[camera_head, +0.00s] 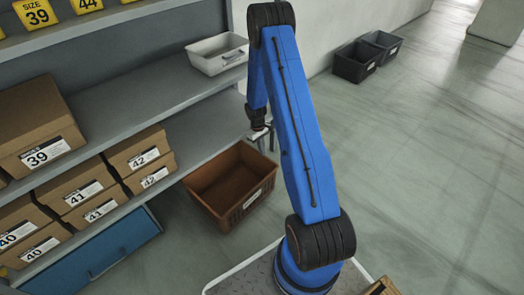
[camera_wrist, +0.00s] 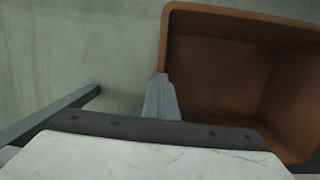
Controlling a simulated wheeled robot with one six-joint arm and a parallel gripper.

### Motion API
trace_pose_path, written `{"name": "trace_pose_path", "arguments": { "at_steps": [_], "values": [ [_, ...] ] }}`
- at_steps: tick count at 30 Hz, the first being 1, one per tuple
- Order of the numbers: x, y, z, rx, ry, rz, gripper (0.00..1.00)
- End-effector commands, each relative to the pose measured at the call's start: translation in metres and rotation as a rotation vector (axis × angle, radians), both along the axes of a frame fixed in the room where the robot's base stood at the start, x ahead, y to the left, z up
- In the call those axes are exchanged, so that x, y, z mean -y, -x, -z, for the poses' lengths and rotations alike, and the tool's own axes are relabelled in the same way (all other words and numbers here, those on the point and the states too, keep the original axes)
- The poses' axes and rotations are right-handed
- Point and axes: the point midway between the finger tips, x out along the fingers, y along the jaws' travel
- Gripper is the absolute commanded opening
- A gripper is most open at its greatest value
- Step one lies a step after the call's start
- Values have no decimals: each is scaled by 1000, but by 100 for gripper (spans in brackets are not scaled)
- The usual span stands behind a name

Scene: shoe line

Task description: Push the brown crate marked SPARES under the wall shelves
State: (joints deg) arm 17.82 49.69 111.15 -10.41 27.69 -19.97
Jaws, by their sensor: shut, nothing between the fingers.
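The brown crate (camera_head: 236,213) stands upright on the floor beside the front edge of the lower shelf board. It looks empty and has a white label on its right-hand side, too small to read. I cannot tell whether any of it is under the board. My gripper (camera_head: 264,138) is shut and empty, pointing down at the crate's far right corner. In the wrist view the crate (camera_wrist: 235,65) fills the right side, and one finger of my gripper (camera_wrist: 130,88) overlaps its near left rim. I cannot tell whether they touch.
The wall shelves (camera_head: 160,101) hold several cardboard shoe boxes (camera_head: 88,192) and a light tray (camera_head: 217,53). A blue drawer unit (camera_head: 95,254) stands under the lower board, left of the crate. Two dark bins (camera_head: 358,62) stand by the far wall. The floor (camera_head: 430,160) to the right is clear.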

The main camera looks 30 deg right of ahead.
Motion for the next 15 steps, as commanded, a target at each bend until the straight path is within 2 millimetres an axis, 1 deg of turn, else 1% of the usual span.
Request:
{"name": "trace_pose_path", "arguments": {
  "at_steps": [1, 2, 6, 11, 15],
  "values": [
    [-2, 7, 6, -14, -4, 0, 0],
    [-2, 7, 5, -14, -4, 0, 0],
    [-2, 7, -5, -13, -4, 0, 0],
    [-2, 5, -11, -11, -4, 0, 0],
    [-2, 1, -25, -9, -2, 1, 0]
  ]
}}
